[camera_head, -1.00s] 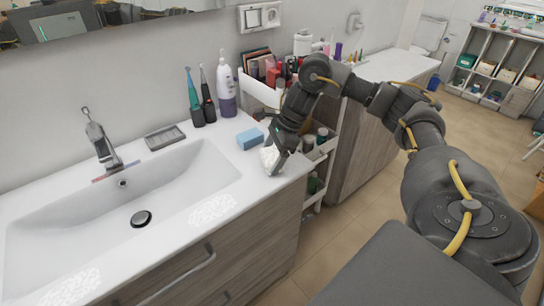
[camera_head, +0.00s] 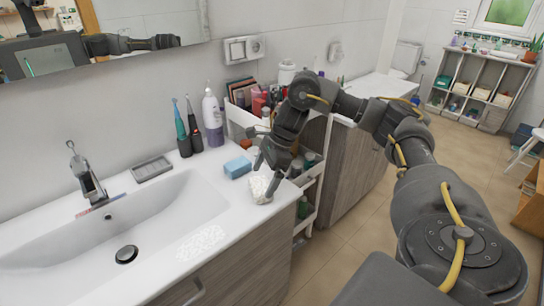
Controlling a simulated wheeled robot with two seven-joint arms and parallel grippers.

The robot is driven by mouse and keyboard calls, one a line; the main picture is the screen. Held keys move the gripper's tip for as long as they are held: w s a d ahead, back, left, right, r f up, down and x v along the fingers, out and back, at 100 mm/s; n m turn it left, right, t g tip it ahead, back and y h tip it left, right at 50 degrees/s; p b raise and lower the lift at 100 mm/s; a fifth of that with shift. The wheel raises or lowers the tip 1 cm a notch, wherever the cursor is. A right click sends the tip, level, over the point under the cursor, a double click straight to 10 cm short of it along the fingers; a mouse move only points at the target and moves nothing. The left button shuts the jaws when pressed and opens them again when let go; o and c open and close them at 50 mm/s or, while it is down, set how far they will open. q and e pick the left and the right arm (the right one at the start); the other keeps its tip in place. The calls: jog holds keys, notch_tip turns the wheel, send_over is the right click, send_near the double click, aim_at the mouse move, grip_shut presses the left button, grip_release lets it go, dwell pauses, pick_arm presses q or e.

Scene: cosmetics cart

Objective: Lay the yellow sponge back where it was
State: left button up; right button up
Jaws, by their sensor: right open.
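A pale, whitish sponge-like block (camera_head: 259,189) lies on the counter at the right end of the sink; it looks cream-white rather than clearly yellow. A blue sponge (camera_head: 237,167) lies just behind and to the left of it. My right gripper (camera_head: 265,178) is open and points down over the pale block, with its fingers at the block's back and right side. I cannot tell whether a finger touches it. The gripper hides part of the block's right side. My left gripper is not in view.
The sink basin (camera_head: 140,222) is left of the block, with an empty grey soap dish (camera_head: 151,169) behind it. Toothbrushes and a white-purple bottle (camera_head: 213,122) stand at the wall. A crowded white cart (camera_head: 240,115) stands right of the counter.

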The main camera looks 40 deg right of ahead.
jog(key=p+v, duration=0.2)
jog(key=v, duration=0.6)
jog(key=shift+r+p, duration=0.3)
